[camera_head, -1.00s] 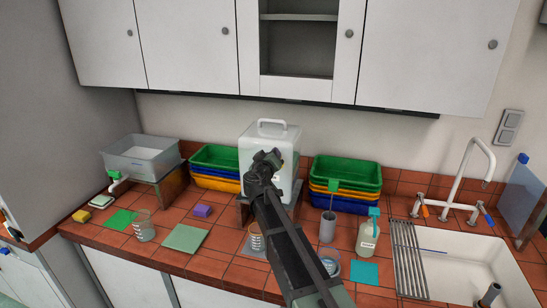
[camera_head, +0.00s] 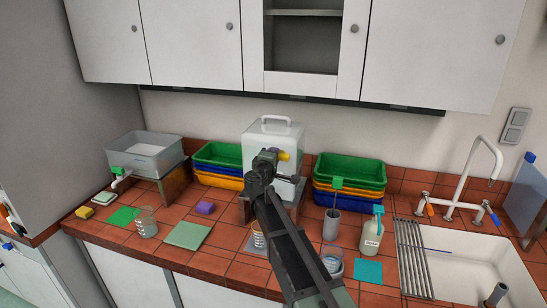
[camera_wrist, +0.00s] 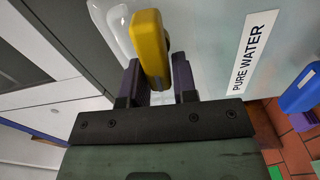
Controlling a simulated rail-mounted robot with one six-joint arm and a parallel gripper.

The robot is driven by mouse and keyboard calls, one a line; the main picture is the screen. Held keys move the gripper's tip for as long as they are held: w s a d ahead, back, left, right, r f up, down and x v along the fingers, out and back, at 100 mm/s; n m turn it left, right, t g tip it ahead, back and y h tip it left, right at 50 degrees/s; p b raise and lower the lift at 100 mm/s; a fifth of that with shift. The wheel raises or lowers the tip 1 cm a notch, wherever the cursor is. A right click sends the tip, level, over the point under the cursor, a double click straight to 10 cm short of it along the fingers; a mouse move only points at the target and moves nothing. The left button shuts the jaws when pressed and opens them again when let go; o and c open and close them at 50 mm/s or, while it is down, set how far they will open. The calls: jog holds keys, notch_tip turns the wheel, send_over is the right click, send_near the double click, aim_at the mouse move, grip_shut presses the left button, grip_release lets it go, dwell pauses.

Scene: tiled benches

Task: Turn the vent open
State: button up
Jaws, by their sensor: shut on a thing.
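The vent is a yellow knob (camera_head: 284,156) on the upper part of a white water container (camera_head: 259,132) standing at the back of the bench. In the wrist view the yellow knob (camera_wrist: 149,45) stands between the two dark fingers of my gripper (camera_wrist: 160,85), and the label PURE WATER is on the container wall beside it. My gripper (camera_head: 270,155) is shut on the knob, and its fingers hide part of it. A blue handle (camera_wrist: 300,92) shows on the right of the wrist view.
Green, yellow and blue stacked trays (camera_head: 349,171) stand right of the container, with another stack (camera_head: 217,155) left of it. A beaker (camera_head: 332,262), a grey cylinder (camera_head: 331,225) and a labelled bottle (camera_head: 371,238) stand in front on the right. The sink (camera_head: 470,262) is farther right.

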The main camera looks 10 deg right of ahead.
jog(key=shift+f+n, duration=0.1)
jog(key=shift+n, duration=0.3)
jog(key=o, duration=0.9)
jog(key=shift+s, duration=0.15)
jog(key=v, duration=1)
jog(key=shift+s+a, duration=0.25)
